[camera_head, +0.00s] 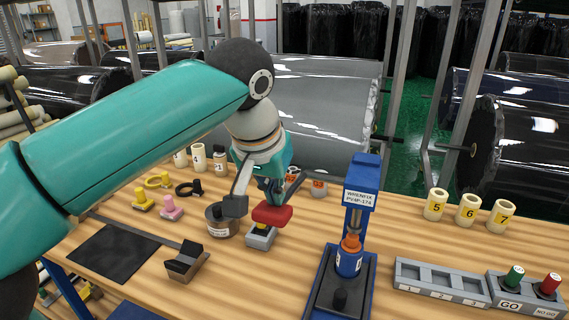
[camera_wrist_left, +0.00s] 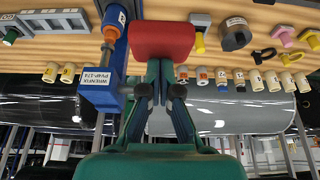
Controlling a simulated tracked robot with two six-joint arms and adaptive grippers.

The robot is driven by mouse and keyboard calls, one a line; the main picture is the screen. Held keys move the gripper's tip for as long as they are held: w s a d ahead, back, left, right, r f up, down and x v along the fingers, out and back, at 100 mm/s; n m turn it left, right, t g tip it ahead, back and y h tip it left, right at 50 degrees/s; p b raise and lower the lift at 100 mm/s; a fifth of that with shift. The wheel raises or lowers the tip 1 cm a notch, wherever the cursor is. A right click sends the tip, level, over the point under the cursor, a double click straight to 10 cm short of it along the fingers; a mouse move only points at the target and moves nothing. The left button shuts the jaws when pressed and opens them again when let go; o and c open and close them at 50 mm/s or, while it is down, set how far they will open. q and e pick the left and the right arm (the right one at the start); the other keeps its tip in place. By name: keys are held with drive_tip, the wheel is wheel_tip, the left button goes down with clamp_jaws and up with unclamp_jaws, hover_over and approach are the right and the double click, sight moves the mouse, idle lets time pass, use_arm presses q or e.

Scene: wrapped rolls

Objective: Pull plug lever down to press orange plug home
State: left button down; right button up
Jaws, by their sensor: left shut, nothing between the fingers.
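The blue press (camera_head: 362,172) stands right of centre in the head view and at the left of the left wrist view (camera_wrist_left: 100,95). An orange plug (camera_head: 351,243) stands upright in the blue numbered body (camera_head: 348,263) under the press. A red block (camera_head: 272,215) lies right at the tips of my left gripper (camera_head: 275,198); it also shows in the left wrist view (camera_wrist_left: 163,38). I cannot tell whether it is the lever's grip or how it joins the press. My left gripper is shut with nothing between its fingers, left of the press. My right gripper is out of view.
A grey block (camera_head: 261,238) with a yellow top and a dark round pot (camera_head: 220,221) stand close below my left gripper. A grey numbered tray (camera_head: 440,284), GO and NO GO bins and several cream sleeves (camera_head: 467,210) are at the right. Wooden tabletop in front is partly clear.

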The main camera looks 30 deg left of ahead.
wheel_tip(320, 180, up, 10)
drive_tip(key=p, duration=0.9)
drive_tip(key=shift+s, duration=0.1)
idle(0.5)
